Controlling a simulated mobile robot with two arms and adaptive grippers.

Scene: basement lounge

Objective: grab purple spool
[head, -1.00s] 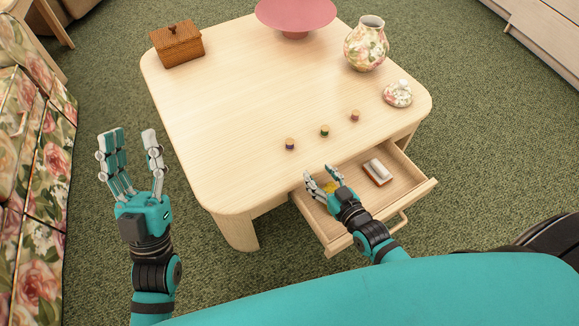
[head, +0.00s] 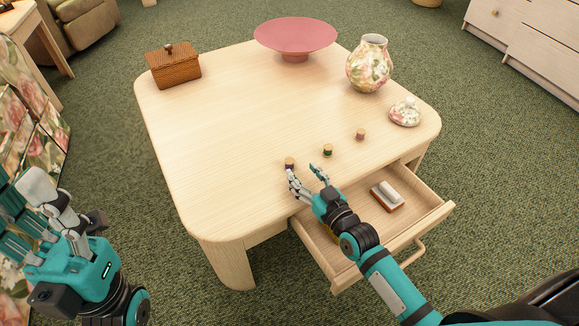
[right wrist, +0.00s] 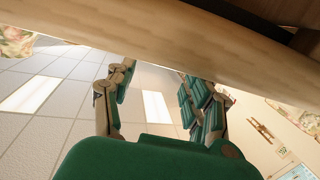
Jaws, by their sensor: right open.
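Three small spools stand in a slanting row near the front edge of the light wooden table (head: 230,130). The left spool (head: 290,162) looks dark purple, the middle spool (head: 327,150) green, and the right spool (head: 360,134) a dull mauve. My right gripper (head: 306,172) is open at the table's front edge, its fingers close to the left spool. I cannot tell whether they touch it. In the right wrist view my fingers (right wrist: 160,95) are apart and empty below the table's edge; no spool shows there. My left gripper (head: 45,205) is open and empty, left of the table.
An open drawer (head: 428,218) under my right arm holds a white-and-brown brush-like block (head: 387,196). On the table are a wicker box (head: 173,70), a pink stand (head: 295,36), a floral vase (head: 369,65) and a floral lidded pot (head: 405,113). The table's middle is clear.

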